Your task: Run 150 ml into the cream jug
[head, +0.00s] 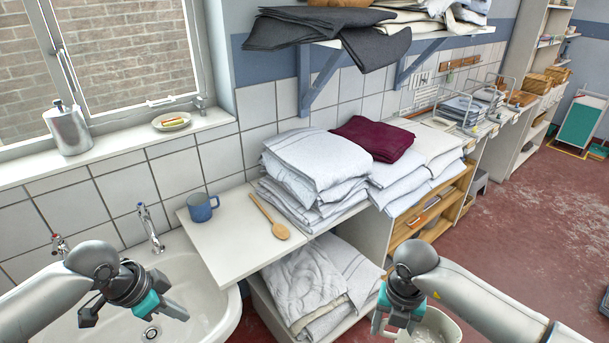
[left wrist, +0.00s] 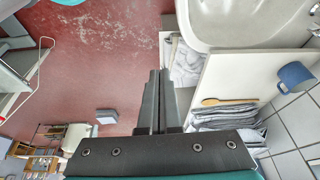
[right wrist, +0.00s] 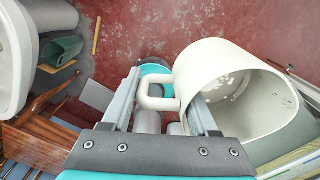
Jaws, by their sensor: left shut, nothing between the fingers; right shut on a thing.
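The cream jug (right wrist: 225,80) is held by its handle in my right gripper (right wrist: 165,105), which is shut on it. In the head view the cream jug (head: 440,326) shows at the bottom edge, partly hidden by my right gripper (head: 396,322). Small marks show inside it; I see no clear water. The white sink (head: 205,290) is at the lower left, with a blue-marked tap (head: 150,228) and a red-marked tap (head: 60,246) at its back. My left gripper (head: 90,312) is over the sink, shut and empty; its fingers (left wrist: 163,100) meet in the left wrist view.
A white board (head: 225,245) beside the sink carries a blue mug (head: 201,207) and a wooden spoon (head: 272,220). Folded white linen (head: 315,165) is stacked beyond, with a maroon cloth (head: 372,137). A metal flask (head: 68,128) stands on the windowsill. Red floor (head: 500,230) is open at right.

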